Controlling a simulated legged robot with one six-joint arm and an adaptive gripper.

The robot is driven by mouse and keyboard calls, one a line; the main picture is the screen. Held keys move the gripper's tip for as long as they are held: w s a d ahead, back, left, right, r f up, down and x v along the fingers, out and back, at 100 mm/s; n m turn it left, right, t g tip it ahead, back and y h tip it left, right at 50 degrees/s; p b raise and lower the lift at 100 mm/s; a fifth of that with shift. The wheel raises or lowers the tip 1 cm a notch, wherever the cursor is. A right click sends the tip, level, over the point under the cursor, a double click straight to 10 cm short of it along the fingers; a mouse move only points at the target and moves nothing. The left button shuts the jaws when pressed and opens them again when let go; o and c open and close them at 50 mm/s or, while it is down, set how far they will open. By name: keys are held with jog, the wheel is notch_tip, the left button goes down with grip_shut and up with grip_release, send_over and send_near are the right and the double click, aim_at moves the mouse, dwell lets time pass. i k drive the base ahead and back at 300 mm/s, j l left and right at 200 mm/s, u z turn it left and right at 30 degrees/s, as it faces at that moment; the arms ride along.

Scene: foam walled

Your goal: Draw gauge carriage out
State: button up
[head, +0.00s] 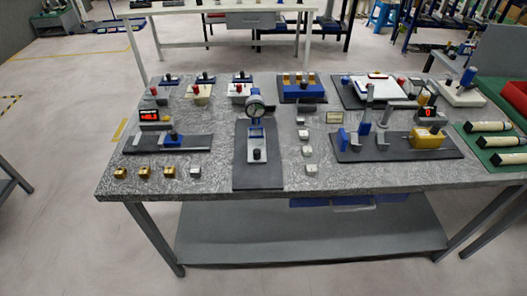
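A workbench (330,181) with a mottled grey top carries several gauge fixtures. A round dial gauge (255,107) stands upright on a blue and grey fixture with a black knob (256,155), on a dark mat (258,178) at the middle front. At the left, a blue block with a black knob (173,136) sits on a dark base, with a red digital display (149,115) behind it. At the right, a second red display (427,112) stands behind a yellow block (427,138). I cannot tell which part is the gauge carriage. My gripper is not in view.
Small brass and silver blocks (145,172) line the front left edge. Several pale blocks (308,151) stand right of the dial gauge. A green tray with cylinders (490,127) is at the far right. The floor (70,225) at the front left is clear.

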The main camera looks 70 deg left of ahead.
aim_at(256, 150)
jog(key=u, duration=2.25)
